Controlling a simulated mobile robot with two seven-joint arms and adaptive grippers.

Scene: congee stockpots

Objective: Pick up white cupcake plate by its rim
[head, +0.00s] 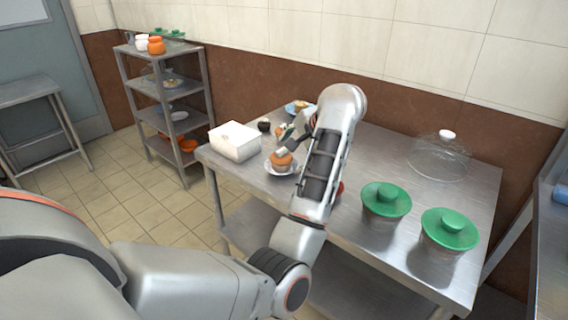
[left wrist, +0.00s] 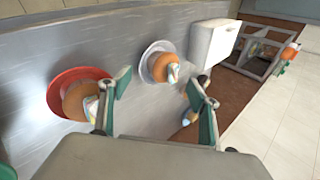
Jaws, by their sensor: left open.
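The white plate (head: 269,170) lies on the steel table with an orange-brown cupcake (head: 282,158) on it. In the left wrist view the white plate (left wrist: 148,66) and its cupcake (left wrist: 165,68) show beyond and between my fingertips. My left gripper (head: 285,140) is open and empty, above the table close to the cupcake. Its two fingers also show apart in the left wrist view (left wrist: 158,82). Neither finger is seen touching the plate; the exact gap is hard to tell. My right gripper is not in view.
A white box (head: 235,142) stands left of the plate. A red plate (left wrist: 62,78) with a cupcake lies on the other side. Green-lidded pots (head: 386,199) and a clear dome (head: 440,157) stand right on the table. Another plate with food (head: 298,107) is behind.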

